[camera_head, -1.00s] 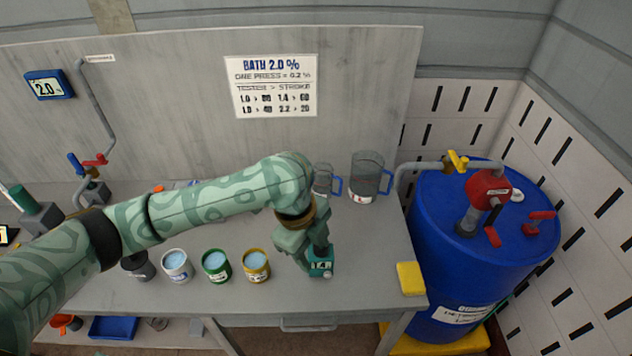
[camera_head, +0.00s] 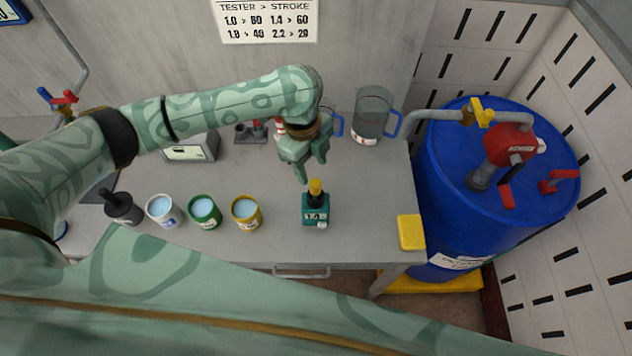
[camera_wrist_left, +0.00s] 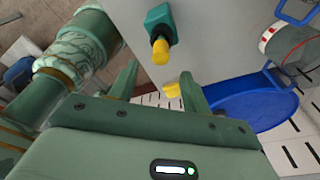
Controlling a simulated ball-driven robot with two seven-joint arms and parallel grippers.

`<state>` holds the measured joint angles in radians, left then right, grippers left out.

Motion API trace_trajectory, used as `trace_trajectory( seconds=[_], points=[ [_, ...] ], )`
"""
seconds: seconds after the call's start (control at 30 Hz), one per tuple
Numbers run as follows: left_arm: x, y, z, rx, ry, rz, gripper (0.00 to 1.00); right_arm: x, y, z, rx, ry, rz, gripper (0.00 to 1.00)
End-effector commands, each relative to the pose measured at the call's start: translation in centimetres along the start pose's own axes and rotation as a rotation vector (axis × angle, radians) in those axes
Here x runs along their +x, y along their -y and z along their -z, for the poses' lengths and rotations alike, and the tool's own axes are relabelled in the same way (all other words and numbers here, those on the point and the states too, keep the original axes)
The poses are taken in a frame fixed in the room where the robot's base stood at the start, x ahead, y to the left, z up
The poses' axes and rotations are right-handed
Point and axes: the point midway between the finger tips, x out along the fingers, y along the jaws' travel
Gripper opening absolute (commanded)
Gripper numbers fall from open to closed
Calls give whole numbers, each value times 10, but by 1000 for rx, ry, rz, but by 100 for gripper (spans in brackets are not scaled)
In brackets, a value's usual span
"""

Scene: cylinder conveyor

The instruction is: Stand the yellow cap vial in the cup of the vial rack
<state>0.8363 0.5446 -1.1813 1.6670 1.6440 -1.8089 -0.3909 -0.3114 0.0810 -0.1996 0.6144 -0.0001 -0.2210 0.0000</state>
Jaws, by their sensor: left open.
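A yellow cap (camera_head: 316,188) stands upright on a teal block (camera_head: 316,209) with a 1.4 display on the bench; I cannot tell how much vial is inside. The cap also shows beyond my fingers in the left wrist view (camera_wrist_left: 160,48). My left gripper (camera_head: 313,169) is open and empty, just above and behind the cap, apart from it. Its two spread fingers show in the left wrist view (camera_wrist_left: 158,86). I cannot clearly make out a vial rack with a free cup. My right gripper is out of view.
Several tins, including a yellow one (camera_head: 246,212), stand left of the block. A yellow pad (camera_head: 411,232) lies at the bench's right front. Behind are a clear jug (camera_head: 372,118) and a white device (camera_head: 190,148). A blue barrel (camera_head: 450,190) stands right of the bench.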

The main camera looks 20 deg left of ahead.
Motion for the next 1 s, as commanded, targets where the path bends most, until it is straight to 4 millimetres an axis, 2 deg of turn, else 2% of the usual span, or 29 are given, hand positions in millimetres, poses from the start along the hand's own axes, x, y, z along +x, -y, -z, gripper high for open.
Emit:
trace_trajectory(
  seconds=[0.03,0.1,0.33,0.5,0.8,0.83,1.0],
  points=[
    [15,-1,0,-2,-1,-3,48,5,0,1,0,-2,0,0],
    [31,-1,0,-2,-2,-3,48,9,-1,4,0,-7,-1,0],
    [72,0,0,-3,-1,0,48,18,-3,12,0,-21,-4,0],
    [86,0,0,-1,0,1,48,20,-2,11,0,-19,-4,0],
    [88,0,0,0,1,2,48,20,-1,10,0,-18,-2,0],
    [88,0,0,0,1,2,45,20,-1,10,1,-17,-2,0],
    [88,0,0,0,1,2,0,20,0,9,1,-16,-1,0]
  ],
)
